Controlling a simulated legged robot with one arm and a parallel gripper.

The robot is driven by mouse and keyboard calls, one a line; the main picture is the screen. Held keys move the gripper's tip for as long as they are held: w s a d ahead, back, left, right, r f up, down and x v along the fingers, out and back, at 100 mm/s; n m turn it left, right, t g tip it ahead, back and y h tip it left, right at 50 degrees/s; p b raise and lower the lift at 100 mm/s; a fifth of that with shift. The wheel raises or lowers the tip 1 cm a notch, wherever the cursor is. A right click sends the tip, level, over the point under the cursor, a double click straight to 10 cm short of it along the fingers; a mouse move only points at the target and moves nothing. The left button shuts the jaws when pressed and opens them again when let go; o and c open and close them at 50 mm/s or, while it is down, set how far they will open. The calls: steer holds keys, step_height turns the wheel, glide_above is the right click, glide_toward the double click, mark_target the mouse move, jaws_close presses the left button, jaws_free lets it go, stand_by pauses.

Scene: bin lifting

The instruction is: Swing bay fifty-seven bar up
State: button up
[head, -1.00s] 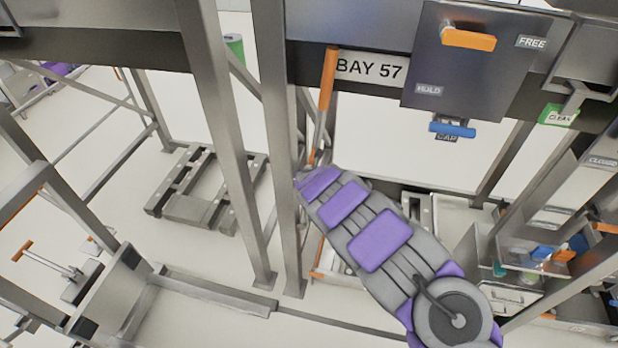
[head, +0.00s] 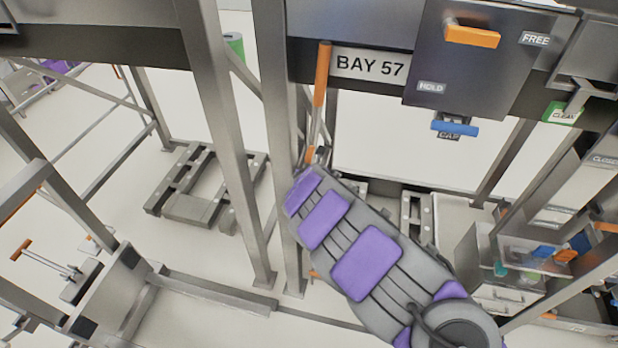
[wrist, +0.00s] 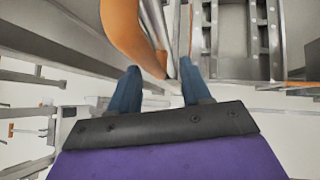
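The bay fifty-seven bar (head: 321,75) has an orange grip and stands nearly upright beside a grey post, just left of the white BAY 57 sign (head: 369,66). A grey rod and a small orange part show below the grip. My grey and purple arm reaches up to the bar's lower end and hides my gripper in the head view. In the wrist view my gripper (wrist: 158,68) has its two blue fingers apart. A curved orange piece (wrist: 128,28) and metal rods lie ahead, with the orange end near the finger gap. I cannot tell whether they touch.
A dark panel (head: 475,55) with an orange handle (head: 471,36) and FREE and HOLD labels is right of the sign. A blue handle (head: 455,128) sits below it. Grey posts stand close left of the bar. Open floor shows behind the frame.

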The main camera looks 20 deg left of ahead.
steer(key=b+v, duration=0.1)
steer(key=v, duration=1.2)
steer(key=shift+s+a, duration=0.15)
steer(key=shift+s, duration=0.05)
steer(key=shift+w, duration=0.1)
stand_by(0.5)
